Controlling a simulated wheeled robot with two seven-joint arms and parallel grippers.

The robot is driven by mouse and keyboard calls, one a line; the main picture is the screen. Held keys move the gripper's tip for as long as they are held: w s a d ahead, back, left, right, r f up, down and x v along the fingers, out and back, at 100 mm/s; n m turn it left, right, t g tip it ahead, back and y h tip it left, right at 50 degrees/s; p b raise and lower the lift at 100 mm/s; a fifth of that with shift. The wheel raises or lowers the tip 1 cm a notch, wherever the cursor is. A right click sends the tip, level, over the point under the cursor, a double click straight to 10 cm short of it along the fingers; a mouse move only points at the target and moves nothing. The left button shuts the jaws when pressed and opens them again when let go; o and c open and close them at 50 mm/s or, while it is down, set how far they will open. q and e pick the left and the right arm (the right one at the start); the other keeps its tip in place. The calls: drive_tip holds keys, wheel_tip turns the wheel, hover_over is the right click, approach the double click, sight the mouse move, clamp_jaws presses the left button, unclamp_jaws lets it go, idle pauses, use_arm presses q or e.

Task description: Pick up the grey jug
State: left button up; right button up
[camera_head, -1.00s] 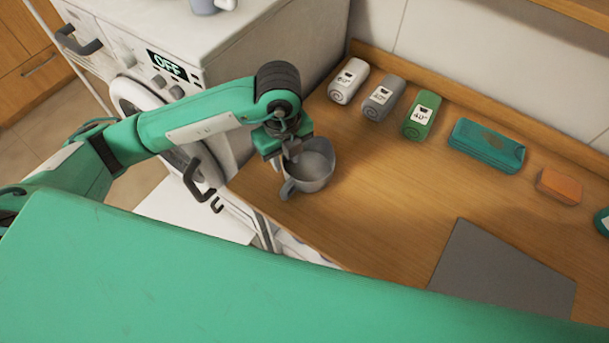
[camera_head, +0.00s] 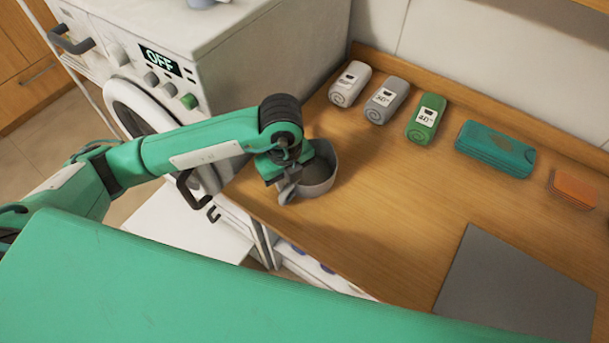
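The grey jug (camera_head: 322,178) stands on the wooden counter near its left end, beside the white washing machine. It is open at the top, and its left part is covered by my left gripper (camera_head: 287,186). The gripper points down at the jug's left side, where the handle is. The fingers overlap the handle and rim, and I cannot tell whether they are closed on it. My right gripper is not in view.
The washing machine (camera_head: 205,45) stands left of the counter (camera_head: 400,200). Rolled white (camera_head: 350,84), grey (camera_head: 386,102) and green (camera_head: 425,118) towels lie along the back.

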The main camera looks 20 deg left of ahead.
use_arm(q)
clamp_jaws()
drive_tip(key=shift+r, duration=0.1)
